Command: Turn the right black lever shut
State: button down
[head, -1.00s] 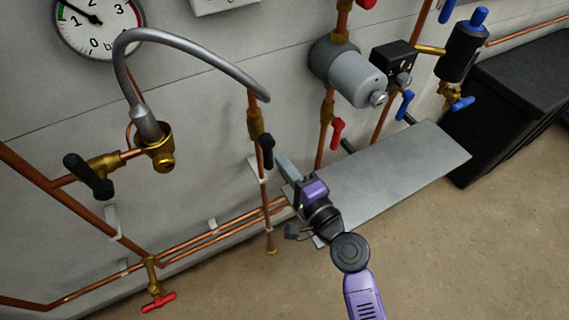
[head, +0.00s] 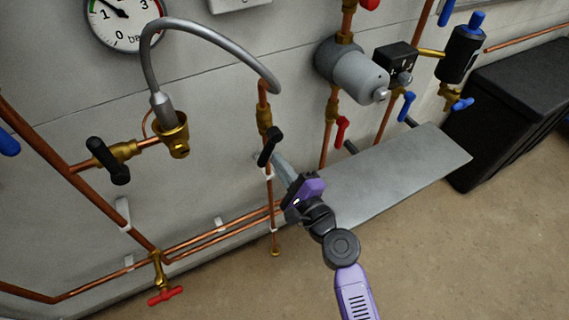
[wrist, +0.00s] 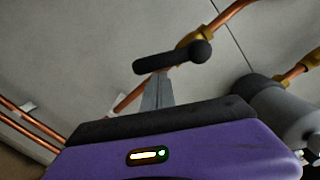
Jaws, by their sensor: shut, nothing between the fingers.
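The right black lever (head: 269,148) sits on a brass valve (head: 264,117) on the thin vertical copper pipe below the grey hose's right end. It slants, with its lower end to the left. My gripper (head: 280,163) is shut and empty, its fingertips right at the lever's lower part. In the wrist view the lever (wrist: 180,56) lies across just beyond the shut fingertips (wrist: 157,78), which seem to touch it; the exact contact is hidden. The left black lever (head: 108,160) is on another brass valve at the left.
A grey shelf (head: 400,175) stands to the right of my gripper. A red lever (head: 341,130) and a grey cylinder (head: 355,75) are close on the right. A red tap (head: 165,295) is low at the left. The floor in front is clear.

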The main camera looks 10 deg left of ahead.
jog(key=a+m, duration=0.1)
jog(key=s+m+p, duration=0.1)
jog(key=shift+a+r+m, duration=0.35)
jog(key=shift+m, duration=0.05)
jog(key=a+r+m+p, duration=0.1)
jog(key=m, duration=0.2)
jog(key=s+a+r+m+p, duration=0.1)
jog(key=m, duration=0.1)
jog(key=s+r+m+p, duration=0.1)
jog(key=m, duration=0.2)
jog(key=shift+a+m+t+p, duration=0.3)
jog(key=shift+a, duration=0.1)
jog(key=shift+s+a+r, duration=0.1)
jog(key=shift+r, duration=0.25)
jog(key=b, duration=0.4)
send_near(258, 163)
jog(key=s, duration=0.2)
jog(key=s+d, duration=0.1)
jog(key=s, duration=0.1)
jog(key=shift+r, duration=0.4)
